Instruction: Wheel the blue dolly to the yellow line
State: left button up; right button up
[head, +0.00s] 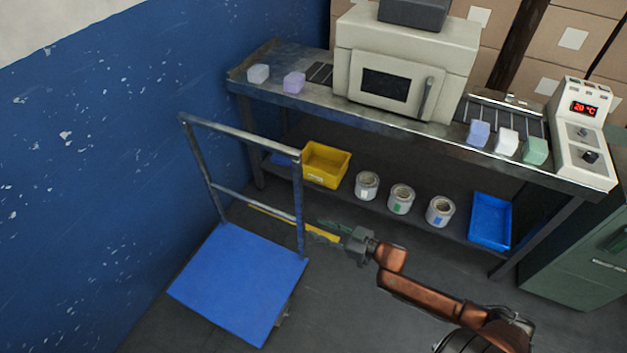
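The blue dolly (240,283) stands on the floor by the blue wall, with its flat blue deck toward the front. Its grey metal push handle (240,137) rises at the deck's far side. The yellow line (322,234) lies on the floor behind the dolly, partly hidden by the handle and my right gripper. My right gripper (315,227) points left, just right of the handle's right post. Its dark fingers look spread and hold nothing visible; contact with the post cannot be told. My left gripper is not in view.
A workbench (395,127) with a beige machine (405,60) stands behind. Its lower shelf holds a yellow bin (325,164), several cans and a blue tray (490,221). A green cabinet (575,265) stands at right. Floor right of the dolly is open.

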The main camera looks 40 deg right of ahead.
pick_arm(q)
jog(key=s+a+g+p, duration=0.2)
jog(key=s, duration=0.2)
pick_arm(e)
jog(key=n+t+y, duration=0.1)
jog(key=y, duration=0.1)
send_near(302, 183)
jog(key=x, duration=0.4)
jog(key=shift+w+a+r, duration=0.1)
jog(key=shift+w+a, duration=0.05)
jog(key=shift+w, duration=0.05)
jog(key=shift+h, duration=0.3)
jog(key=b+x, duration=0.2)
jog(key=x, duration=0.2)
jog(key=shift+w+a, duration=0.15)
jog(key=shift+w, duration=0.25)
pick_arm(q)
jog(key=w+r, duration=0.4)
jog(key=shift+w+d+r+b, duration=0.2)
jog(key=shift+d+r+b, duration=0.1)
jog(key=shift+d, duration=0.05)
pick_arm(e)
jog(key=shift+x, duration=1)
jog(key=shift+c, duration=0.2)
grip_shut()
